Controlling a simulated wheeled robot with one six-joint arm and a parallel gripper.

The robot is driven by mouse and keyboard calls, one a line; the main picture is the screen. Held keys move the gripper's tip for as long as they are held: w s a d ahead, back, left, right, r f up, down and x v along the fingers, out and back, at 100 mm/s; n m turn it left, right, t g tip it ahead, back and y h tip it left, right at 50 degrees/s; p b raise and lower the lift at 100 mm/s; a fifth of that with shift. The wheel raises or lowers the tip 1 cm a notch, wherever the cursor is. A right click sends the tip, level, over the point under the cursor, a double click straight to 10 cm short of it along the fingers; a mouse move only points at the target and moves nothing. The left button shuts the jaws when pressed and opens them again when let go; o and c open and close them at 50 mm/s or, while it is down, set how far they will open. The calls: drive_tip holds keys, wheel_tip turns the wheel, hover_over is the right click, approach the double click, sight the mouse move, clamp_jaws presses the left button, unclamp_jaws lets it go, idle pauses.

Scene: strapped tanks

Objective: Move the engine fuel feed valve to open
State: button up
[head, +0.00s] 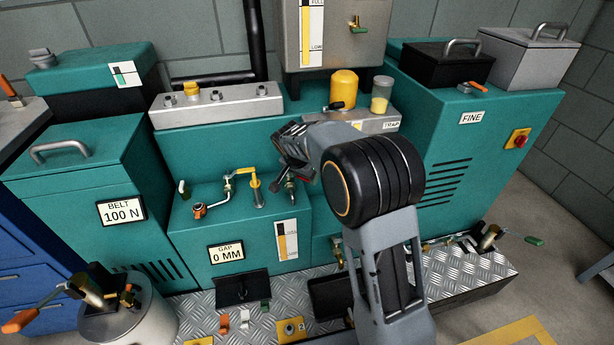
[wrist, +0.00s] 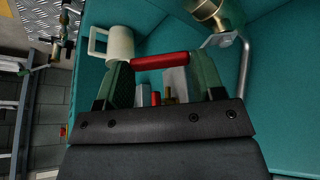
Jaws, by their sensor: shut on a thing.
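In the wrist view a red handle (wrist: 160,61) lies across the tips of my gripper (wrist: 160,75), and the two dark green fingers are shut on it. In the head view my gripper (head: 287,168) is at the front of the teal engine block, right of the yellow pipe (head: 256,188). A small brass valve (head: 291,194) shows just below it; my gripper and wrist hide the handle there. No label naming the fuel feed valve is readable, and I cannot tell whether the handle stands at open or closed.
A white cylinder with a loop (wrist: 120,42) and a bent grey pipe (wrist: 243,65) are close to my fingers. A grey tank (head: 334,50) hangs above.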

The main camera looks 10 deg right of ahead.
drive_tip(key=shift+s+a+m+g+h+p, duration=0.2)
drive_tip(key=shift+a+m+g, duration=0.5)
drive_tip(key=shift+m, duration=0.85)
drive_tip(key=shift+s+a+m+g+h+p, duration=0.2)
drive_tip(key=shift+a+m+g, duration=0.25)
drive_tip(key=shift+a+m, duration=0.85)
drive_tip(key=shift+s+a+m+g+h+p, duration=0.1)
drive_tip(key=shift+s+a+m+g+h, duration=0.3)
drive_tip(key=shift+m, duration=1.45)
drive_tip(key=shift+w+a, duration=0.1)
drive_tip(key=shift+a, duration=0.1)
drive_tip(key=o, duration=1.3)
drive_tip(key=p+v, duration=0.4)
drive_tip(key=v, duration=0.9)
drive_tip(key=shift+w+r, duration=0.15)
drive_tip(key=shift+r, duration=0.3)
